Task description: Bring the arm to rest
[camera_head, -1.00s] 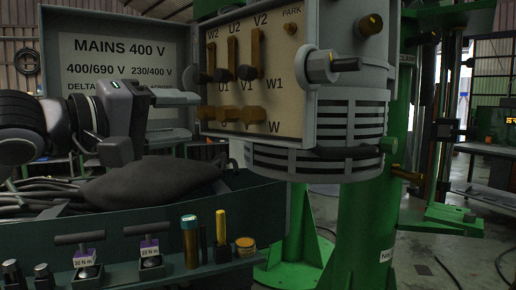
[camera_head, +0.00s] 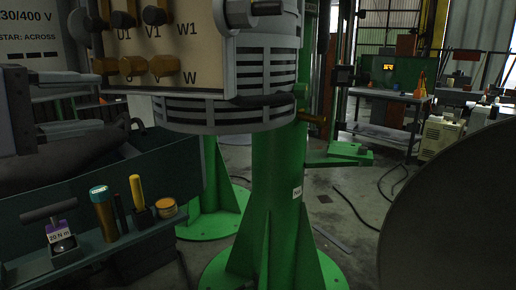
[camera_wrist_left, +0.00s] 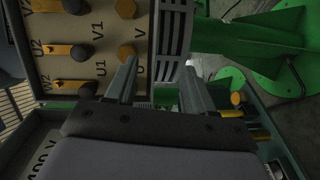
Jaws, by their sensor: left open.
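My left gripper (camera_head: 98,103) is at the left edge of the head view, its two fingers apart and pointing right, with nothing seen between them. In the left wrist view the open fingers (camera_wrist_left: 158,68) point towards the board's U edge (camera_wrist_left: 140,84) and the grey ribbed motor housing (camera_wrist_left: 172,30). I cannot tell whether they touch anything. My right gripper is not in view.
A green column (camera_head: 275,180) carries the motor. A large dark rounded shape (camera_head: 455,215) fills the lower right. Floor between is mostly open.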

